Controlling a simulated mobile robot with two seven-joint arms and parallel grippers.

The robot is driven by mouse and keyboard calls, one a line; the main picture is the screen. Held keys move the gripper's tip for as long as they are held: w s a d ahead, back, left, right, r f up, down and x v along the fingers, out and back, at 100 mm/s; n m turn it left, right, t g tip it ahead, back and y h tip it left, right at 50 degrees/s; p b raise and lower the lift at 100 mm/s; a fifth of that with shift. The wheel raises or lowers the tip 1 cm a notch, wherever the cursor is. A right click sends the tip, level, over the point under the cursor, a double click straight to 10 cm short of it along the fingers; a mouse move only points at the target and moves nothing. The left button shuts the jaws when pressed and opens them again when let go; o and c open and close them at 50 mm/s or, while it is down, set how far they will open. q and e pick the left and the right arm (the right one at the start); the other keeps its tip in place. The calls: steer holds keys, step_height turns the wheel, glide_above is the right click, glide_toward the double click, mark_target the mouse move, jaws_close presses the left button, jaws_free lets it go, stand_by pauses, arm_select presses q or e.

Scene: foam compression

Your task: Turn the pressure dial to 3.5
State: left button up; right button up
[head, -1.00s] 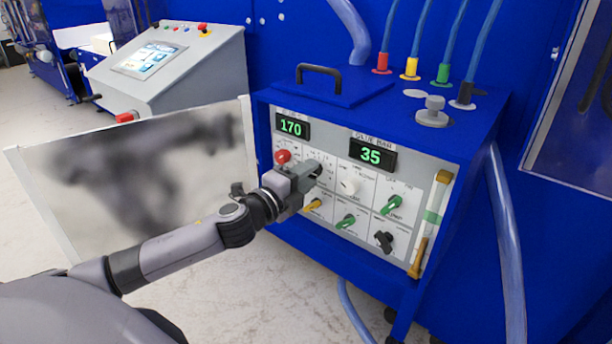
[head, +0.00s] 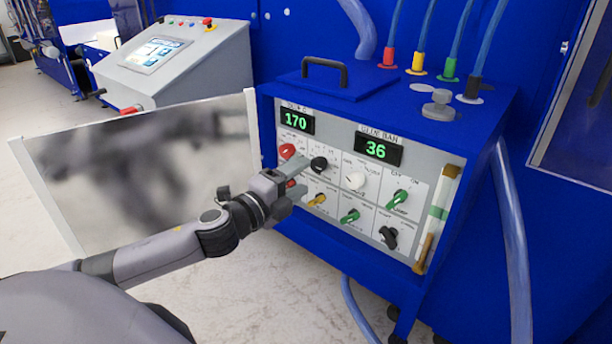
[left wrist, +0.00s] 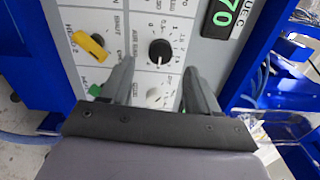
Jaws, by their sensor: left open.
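The black dial (head: 319,163) with a white pointer line sits in the upper row of the blue machine's grey control panel. In the left wrist view this dial (left wrist: 160,50) shows ahead, between the two finger lines, with a printed scale around it. My left gripper (head: 300,176) is open and empty, just in front of the panel and apart from the dial. Its fingers (left wrist: 158,74) are spread in the left wrist view. The green display (head: 377,149) marked GLUE BAR reads 36; a decimal point cannot be made out. My right gripper is not in view.
A red knob (head: 287,151), a white knob (head: 355,180), a yellow knob (head: 317,199) and green knobs crowd around the dial. Another display (head: 296,121) reads 170. A pale, smeared panel (head: 140,160) stands left of the machine, behind my left arm.

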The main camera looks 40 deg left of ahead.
arm_select(q)
steer(key=shift+s+a, duration=0.1)
steer(key=shift+s, duration=1.25)
